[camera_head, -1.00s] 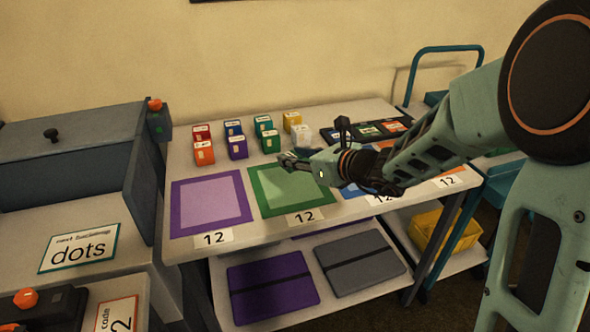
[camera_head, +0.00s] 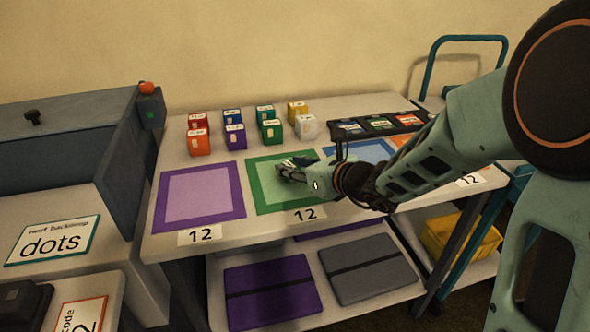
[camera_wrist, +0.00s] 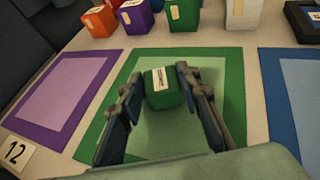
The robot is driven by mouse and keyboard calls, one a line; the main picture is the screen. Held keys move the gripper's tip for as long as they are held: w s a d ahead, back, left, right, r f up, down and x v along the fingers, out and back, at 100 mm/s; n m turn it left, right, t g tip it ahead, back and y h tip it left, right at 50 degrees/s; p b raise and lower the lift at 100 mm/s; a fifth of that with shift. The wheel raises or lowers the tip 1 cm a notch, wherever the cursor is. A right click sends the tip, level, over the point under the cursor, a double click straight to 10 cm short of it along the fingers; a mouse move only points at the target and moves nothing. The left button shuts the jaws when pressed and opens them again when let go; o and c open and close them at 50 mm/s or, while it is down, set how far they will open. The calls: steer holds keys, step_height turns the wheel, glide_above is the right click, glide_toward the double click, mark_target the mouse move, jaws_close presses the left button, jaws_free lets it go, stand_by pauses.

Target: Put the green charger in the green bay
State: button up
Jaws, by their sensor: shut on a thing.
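The green charger, a small green block with a white label, shows between my fingers in the wrist view (camera_wrist: 161,92). My gripper (camera_wrist: 158,97) is shut on it. In the head view my gripper (camera_head: 285,169) is over the green bay, a pale green square with a darker green border (camera_head: 257,196). The bay also spreads under my fingers in the wrist view (camera_wrist: 127,73). In the head view the charger is mostly hidden by my fingers. I cannot tell whether its underside touches the bay.
A purple bay (camera_head: 160,205) lies left of the green one and a blue bay (camera_head: 384,149) right of it. Several coloured blocks, including green ones (camera_head: 271,133), stand behind. A dark tray (camera_head: 362,134) lies at the back right. A label card (camera_head: 307,215) sits in front.

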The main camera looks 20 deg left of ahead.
steer(key=shift+f, duration=0.1)
steer(key=o, duration=1.2)
steer(key=shift+r, duration=0.3)
steer(key=p+v, duration=0.2)
steer(key=v, duration=0.9)
steer(key=shift+p, duration=0.35)
steer(key=shift+s+d+r, duration=0.1)
steer(key=shift+s+d, duration=0.2)
steer(key=shift+d, duration=0.1)
